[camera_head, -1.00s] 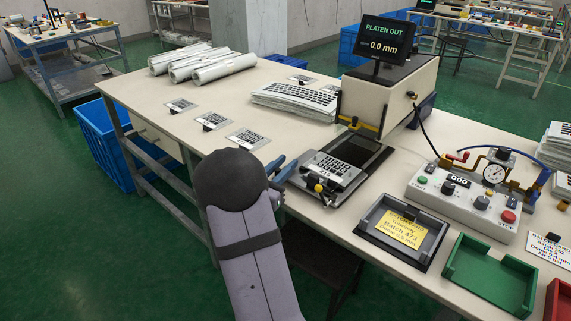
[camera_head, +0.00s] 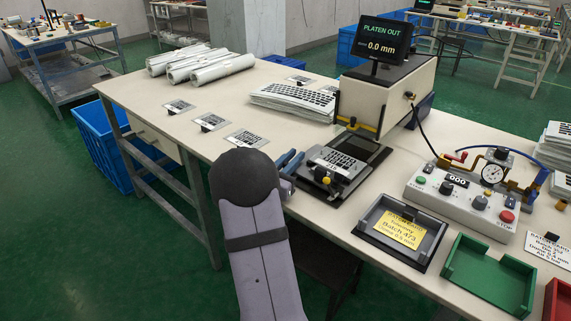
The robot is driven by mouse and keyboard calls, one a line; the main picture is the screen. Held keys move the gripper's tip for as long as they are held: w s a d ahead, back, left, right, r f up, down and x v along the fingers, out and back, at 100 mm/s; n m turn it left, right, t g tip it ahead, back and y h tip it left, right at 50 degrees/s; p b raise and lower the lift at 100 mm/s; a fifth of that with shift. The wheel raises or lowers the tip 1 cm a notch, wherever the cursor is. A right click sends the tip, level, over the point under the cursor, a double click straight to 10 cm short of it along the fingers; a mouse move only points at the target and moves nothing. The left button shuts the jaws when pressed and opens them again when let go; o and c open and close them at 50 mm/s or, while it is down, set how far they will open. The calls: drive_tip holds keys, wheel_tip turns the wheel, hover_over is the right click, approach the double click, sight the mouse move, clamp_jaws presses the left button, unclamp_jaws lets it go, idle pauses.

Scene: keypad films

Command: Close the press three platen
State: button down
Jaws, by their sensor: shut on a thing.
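The press (camera_head: 388,98) stands on the bench, a cream box with a dark top. Its screen (camera_head: 385,40) reads "PLATEN OUT" and 0.0 mm. The platen (camera_head: 352,178) sits on the dark slide base (camera_head: 377,160) in front of the press, still outside its mouth. A perforated keypad film (camera_head: 343,160) lies on it. My gripper (camera_head: 312,174) is at the platen's near-left edge, shut on its handle beside a yellow knob (camera_head: 326,181). My wrist and the small picture size partly hide the exact contact.
A dark tray with a yellow Batch 473 card (camera_head: 403,231) lies front right, beside a green tray (camera_head: 490,273). The control box (camera_head: 461,196) with gauge and buttons is right.

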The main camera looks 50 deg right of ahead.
drive_tip(key=shift+d, duration=0.3)
drive_tip(key=c, duration=2)
unclamp_jaws()
drive_tip(key=shift+a, duration=0.1)
drive_tip(key=shift+s+a, duration=0.2)
drive_tip(key=shift+a, duration=1)
drive_tip(key=shift+s+a, duration=0.2)
drive_tip(key=shift+a, duration=1)
drive_tip(key=shift+s+a, duration=0.2)
drive_tip(key=shift+a, duration=1)
